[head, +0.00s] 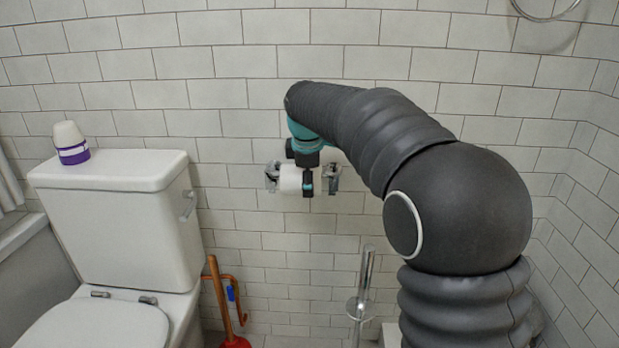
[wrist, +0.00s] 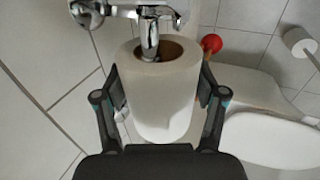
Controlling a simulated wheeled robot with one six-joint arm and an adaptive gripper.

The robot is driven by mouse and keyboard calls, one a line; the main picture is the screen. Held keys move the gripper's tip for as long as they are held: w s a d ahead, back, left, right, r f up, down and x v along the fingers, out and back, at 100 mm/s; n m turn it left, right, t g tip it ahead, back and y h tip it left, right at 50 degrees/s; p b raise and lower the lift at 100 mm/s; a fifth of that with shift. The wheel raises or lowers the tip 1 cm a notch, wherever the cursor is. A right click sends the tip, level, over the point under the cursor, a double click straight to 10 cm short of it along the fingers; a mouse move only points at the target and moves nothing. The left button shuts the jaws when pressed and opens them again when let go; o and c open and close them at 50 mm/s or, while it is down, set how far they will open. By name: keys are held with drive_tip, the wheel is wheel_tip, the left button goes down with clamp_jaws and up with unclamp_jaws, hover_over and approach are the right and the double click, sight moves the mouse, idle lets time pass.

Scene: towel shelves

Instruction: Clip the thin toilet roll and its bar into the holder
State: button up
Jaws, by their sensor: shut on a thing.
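The white toilet roll (head: 290,180) is between the fingers of my gripper (head: 307,182), in front of the tiled wall. In the wrist view the roll (wrist: 165,105) sits between both fingers, and my gripper (wrist: 162,100) is shut on its sides. The chrome bar (wrist: 149,40) shows at the open brown core. The chrome holder has a left bracket (head: 271,176) and a right bracket (head: 332,178), on either side of the roll. Chrome holder metal (wrist: 90,14) is close to the bar's visible end. I cannot tell whether the bar is seated; its other end is hidden.
The toilet cistern (head: 115,215) stands to the left, with a white cone-shaped item with a purple band (head: 72,148) on top. An orange-handled plunger (head: 222,300) and a chrome stand (head: 361,300) are below the holder. A chrome ring (head: 545,12) hangs at upper right.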

drive_tip(key=shift+f, duration=1.2)
idle(1.6)
drive_tip(key=o, duration=1.3)
drive_tip(key=v, duration=1.2)
drive_tip(key=s+d+f+m+g, duration=0.1)
drive_tip(key=s+d+f+m, duration=0.2)
drive_tip(key=s+f+m, duration=0.4)
drive_tip(key=shift+s+d+f+m+t, duration=0.35)
drive_tip(key=shift+s+d+f+m, duration=1.65)
drive_tip(key=shift+s, duration=2.3)
drive_tip(key=shift+s+d+f+m+t, duration=0.4)
drive_tip(key=shift+s+d+m, duration=1.15)
drive_tip(key=shift+s+d, duration=2.1)
drive_tip(key=shift+s+d+f+m+t, duration=0.25)
drive_tip(key=shift+s+d+f+m, duration=1.3)
drive_tip(key=shift+s, duration=3.35)
